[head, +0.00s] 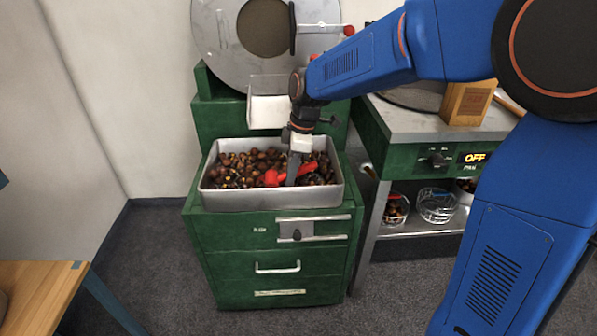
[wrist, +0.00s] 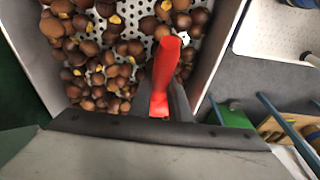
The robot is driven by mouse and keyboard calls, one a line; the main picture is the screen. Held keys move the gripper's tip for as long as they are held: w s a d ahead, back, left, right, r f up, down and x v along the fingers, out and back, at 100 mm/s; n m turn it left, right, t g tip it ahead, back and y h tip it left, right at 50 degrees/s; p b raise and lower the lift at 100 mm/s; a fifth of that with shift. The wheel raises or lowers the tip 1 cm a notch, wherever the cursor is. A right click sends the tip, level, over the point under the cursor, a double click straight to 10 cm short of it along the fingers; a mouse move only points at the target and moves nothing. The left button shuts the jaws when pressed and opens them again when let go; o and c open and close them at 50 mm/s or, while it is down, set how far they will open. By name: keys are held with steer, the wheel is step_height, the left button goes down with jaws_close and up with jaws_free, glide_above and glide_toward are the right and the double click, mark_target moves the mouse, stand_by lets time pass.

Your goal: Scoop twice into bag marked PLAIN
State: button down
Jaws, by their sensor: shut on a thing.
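A metal tray (head: 272,201) full of roasted chestnuts (head: 240,165) sits on top of the green cabinet; its perforated floor and loose chestnuts (wrist: 95,65) show in the wrist view. My gripper (head: 293,176) reaches down into the right part of the tray. It is shut on a red scoop (head: 310,170), whose red handle (wrist: 165,75) stands out between the fingers in the wrist view. The scoop's bowl is not clearly visible, so I cannot tell whether it holds chestnuts. No bag marked PLAIN can be made out in either view.
A green cabinet (head: 256,285) with drawers carries the tray, with a round metal drum (head: 215,30) behind. To the right stands a counter (head: 400,118) with an OFF display, a wooden block (head: 467,103) and wire baskets (head: 436,205) below. A wooden table (head: 40,300) is at lower left.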

mark_target(270, 174)
steer(key=shift+y, duration=0.6)
steer(key=shift+a+f, duration=0.25)
steer(key=shift+a, duration=1.1)
steer(key=shift+a+f, duration=0.2)
steer(key=shift+a, duration=1.15)
steer(key=shift+w+a, duration=0.1)
steer(key=shift+a+r+y, duration=0.1)
steer(key=shift+r+y, duration=0.1)
steer(key=shift+y, duration=0.45)
steer(key=shift+r+y, duration=0.15)
steer(key=shift+y, duration=0.9)
steer(key=shift+a+r+v, duration=0.15)
steer(key=shift+a+v, duration=0.05)
steer(key=shift+v, duration=0.9)
steer(key=shift+a+r+v, duration=0.15)
steer(key=shift+a+v, duration=0.1)
steer(key=shift+v, duration=0.9)
steer(key=shift+a+r+v, duration=0.15)
steer(key=shift+a+v, duration=0.05)
steer(key=shift+v, duration=0.9)
